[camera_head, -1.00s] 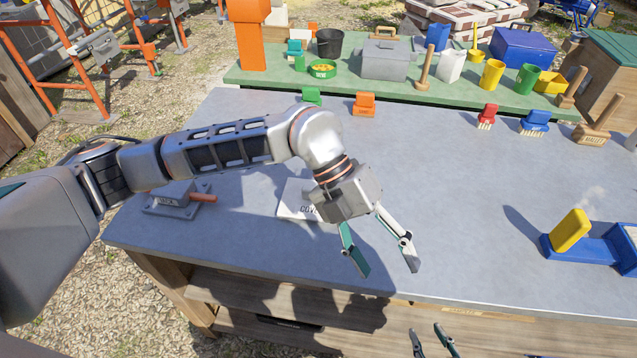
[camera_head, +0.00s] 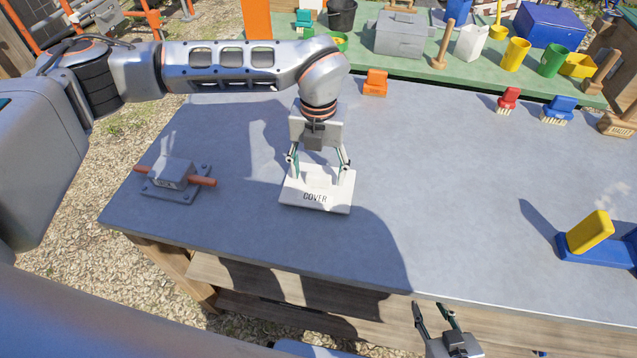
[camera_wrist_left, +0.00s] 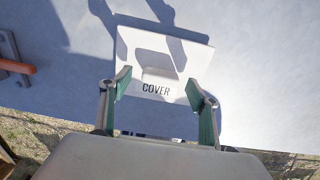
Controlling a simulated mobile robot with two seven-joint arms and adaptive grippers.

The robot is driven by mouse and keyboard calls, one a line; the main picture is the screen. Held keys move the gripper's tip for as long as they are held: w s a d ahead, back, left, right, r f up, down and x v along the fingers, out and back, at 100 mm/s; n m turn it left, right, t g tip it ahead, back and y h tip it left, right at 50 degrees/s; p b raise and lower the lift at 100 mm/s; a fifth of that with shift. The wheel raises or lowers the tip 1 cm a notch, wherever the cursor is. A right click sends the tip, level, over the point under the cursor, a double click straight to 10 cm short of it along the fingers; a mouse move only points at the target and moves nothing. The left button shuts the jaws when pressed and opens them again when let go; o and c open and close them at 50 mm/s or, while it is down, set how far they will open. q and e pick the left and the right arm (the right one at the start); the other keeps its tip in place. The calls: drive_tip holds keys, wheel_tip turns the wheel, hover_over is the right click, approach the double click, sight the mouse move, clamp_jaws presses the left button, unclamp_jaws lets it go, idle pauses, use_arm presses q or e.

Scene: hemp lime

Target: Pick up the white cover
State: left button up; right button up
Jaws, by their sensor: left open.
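The white cover (camera_head: 316,201) is a flat plate marked "COVER" lying on the grey table top. A small raised block stands on it. The cover also shows in the left wrist view (camera_wrist_left: 197,62), below the fingertips. My left gripper (camera_head: 318,174) is open over the cover, one finger to each side of the raised block, with gaps visible in the wrist view. Whether the fingertips touch the plate I cannot tell. My right gripper (camera_head: 430,306) is open and empty, in front of the table's front edge.
A grey clamp-like device with an orange bar (camera_head: 172,177) sits left of the cover. The table right of the cover is clear.

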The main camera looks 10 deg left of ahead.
sight(319, 175)
use_arm(q)
drive_tip(key=shift+f, duration=1.15)
drive_tip(key=c, duration=1.2)
drive_tip(key=shift+r, duration=0.1)
wheel_tip(319, 175, up, 20)
